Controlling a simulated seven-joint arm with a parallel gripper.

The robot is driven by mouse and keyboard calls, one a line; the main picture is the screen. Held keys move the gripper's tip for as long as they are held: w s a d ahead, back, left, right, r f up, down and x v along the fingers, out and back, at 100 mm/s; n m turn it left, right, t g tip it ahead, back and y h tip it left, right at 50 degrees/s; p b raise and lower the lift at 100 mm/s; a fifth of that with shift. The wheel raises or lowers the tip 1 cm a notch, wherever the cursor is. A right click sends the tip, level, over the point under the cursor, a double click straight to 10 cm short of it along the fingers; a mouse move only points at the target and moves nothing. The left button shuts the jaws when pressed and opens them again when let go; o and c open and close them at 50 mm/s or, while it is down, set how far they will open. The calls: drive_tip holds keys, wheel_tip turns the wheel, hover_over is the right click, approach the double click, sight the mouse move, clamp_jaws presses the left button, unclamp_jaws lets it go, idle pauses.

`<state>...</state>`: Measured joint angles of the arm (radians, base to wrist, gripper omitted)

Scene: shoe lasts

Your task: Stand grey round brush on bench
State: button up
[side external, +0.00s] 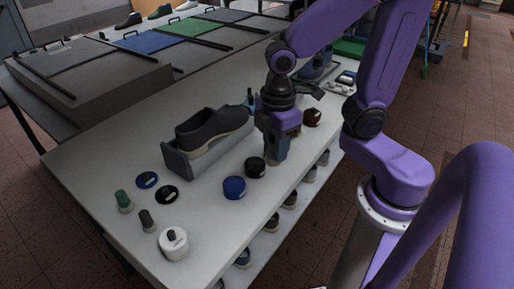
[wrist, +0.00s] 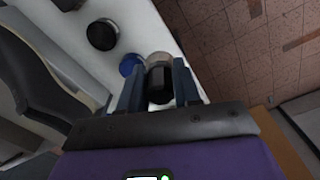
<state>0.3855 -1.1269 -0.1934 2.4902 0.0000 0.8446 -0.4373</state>
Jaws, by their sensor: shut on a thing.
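My gripper (side external: 273,152) is low over the right side of the white bench (side external: 90,180), pointing down beside the grey shoe stand. In the wrist view its two blue-grey fingers (wrist: 158,88) are shut on a dark grey round piece with a pale end, which appears to be the grey round brush (wrist: 160,80). The fingers cover its sides. In the side view the fingers hide most of it, and I cannot tell whether it touches the bench.
A dark shoe (side external: 212,130) sits on the grey stand left of my gripper. A black jar (side external: 255,167) and a blue jar (side external: 234,188) stand close by. A green-topped piece (side external: 123,200), a dark upright piece (side external: 147,220) and a white tin (side external: 173,242) stand at front left.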

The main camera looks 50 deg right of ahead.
sight(273, 165)
drive_tip(key=a+n, duration=0.1)
drive_tip(key=s+a+n, duration=0.1)
drive_tip(key=a, duration=0.1)
drive_tip(key=s+a+f+n, duration=0.1)
drive_tip(key=shift+s+a+n, duration=0.1)
drive_tip(key=shift+a+n, duration=0.15)
drive_tip(key=shift+n, duration=0.45)
drive_tip(key=w+a+f, duration=0.2)
drive_tip(key=w+f, duration=0.1)
drive_tip(key=w, duration=0.1)
drive_tip(key=w+a+f, duration=0.2)
drive_tip(key=w+f, duration=0.1)
drive_tip(key=w, duration=0.1)
drive_tip(key=w+a+f, duration=0.3)
drive_tip(key=shift+w+f, duration=0.35)
drive_tip(key=shift+w, duration=0.05)
drive_tip(key=shift+w+a+f, duration=0.15)
drive_tip(key=shift+w+f, duration=0.15)
drive_tip(key=shift+f, duration=1.65)
drive_tip(key=shift+f, duration=0.1)
